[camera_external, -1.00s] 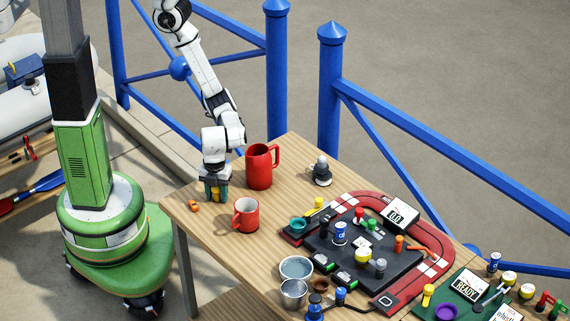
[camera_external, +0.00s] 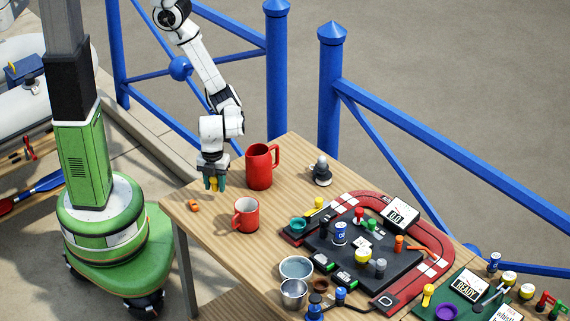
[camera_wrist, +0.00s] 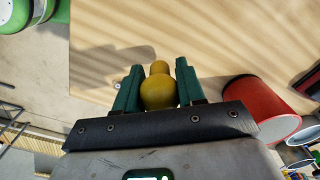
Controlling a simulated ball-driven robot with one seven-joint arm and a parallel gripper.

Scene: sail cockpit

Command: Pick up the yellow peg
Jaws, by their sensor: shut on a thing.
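The yellow peg (camera_wrist: 158,88) is between the two green fingers of my gripper (camera_wrist: 158,92) in the wrist view. It has a rounded body with a narrower knob. In the external view my gripper (camera_external: 214,184) is shut on the yellow peg (camera_external: 214,185) and points down, a little above the wooden table's left end. The fingers hide part of the peg there.
A tall red mug (camera_external: 259,168) stands close right of my gripper, and a smaller red mug (camera_external: 246,216) stands nearer the front. A small orange item (camera_external: 194,206) lies at the left table edge. A dark board (camera_external: 362,255) with several small items fills the middle right.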

